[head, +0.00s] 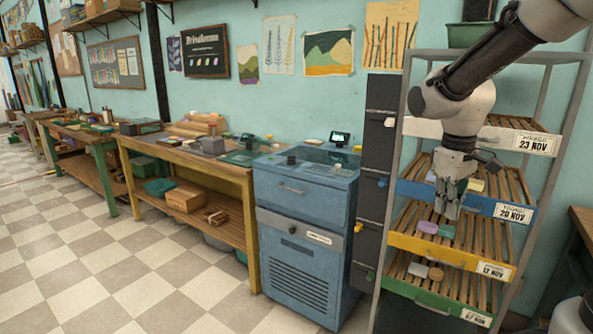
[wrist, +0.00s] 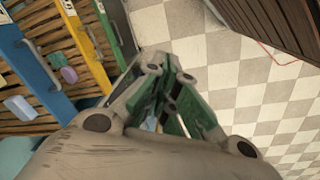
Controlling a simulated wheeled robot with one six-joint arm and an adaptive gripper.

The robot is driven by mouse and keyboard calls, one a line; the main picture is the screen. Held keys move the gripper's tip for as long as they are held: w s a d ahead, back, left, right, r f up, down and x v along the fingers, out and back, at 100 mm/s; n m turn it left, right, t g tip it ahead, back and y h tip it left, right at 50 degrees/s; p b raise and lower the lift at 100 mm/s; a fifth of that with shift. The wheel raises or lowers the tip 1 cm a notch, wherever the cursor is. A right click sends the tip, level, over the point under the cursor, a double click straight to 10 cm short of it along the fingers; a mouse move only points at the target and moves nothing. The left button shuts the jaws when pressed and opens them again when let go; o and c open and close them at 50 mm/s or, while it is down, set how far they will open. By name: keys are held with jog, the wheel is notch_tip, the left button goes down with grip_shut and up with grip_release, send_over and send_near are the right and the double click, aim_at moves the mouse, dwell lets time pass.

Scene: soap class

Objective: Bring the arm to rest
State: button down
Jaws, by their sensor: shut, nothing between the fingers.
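My gripper (head: 448,208) hangs fingers down in front of the slatted drying rack (head: 404,130) at the right of the head view. Its fingers are shut with nothing between them. In the wrist view my gripper (wrist: 175,115) shows its green-padded fingers over the checkered floor (wrist: 240,85), with the rack's drawer fronts to the left. My arm comes in from the upper right of the head view and bends down past the top tier.
The rack's trays carry dated labels, and a purple soap (head: 428,227) sits on the yellow-fronted tray (head: 440,252). A blue cabinet (head: 306,195) and a wooden workbench (head: 195,150) stand left of the rack. The checkered floor (head: 140,270) in front is clear.

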jog(key=s+d+r+m+t, duration=0.1)
jog(key=s+r+m, duration=0.1)
jog(key=s, duration=0.6)
jog(key=s+d+r+m+t+y, duration=0.1)
jog(key=s+r+m+t, duration=0.1)
jog(key=s, duration=0.7)
jog(key=shift+d+r+m+t, duration=0.3)
jog(key=shift+d+r+m, duration=0.05)
jog(key=shift+m, duration=0.15)
jog(key=shift+d, duration=0.1)
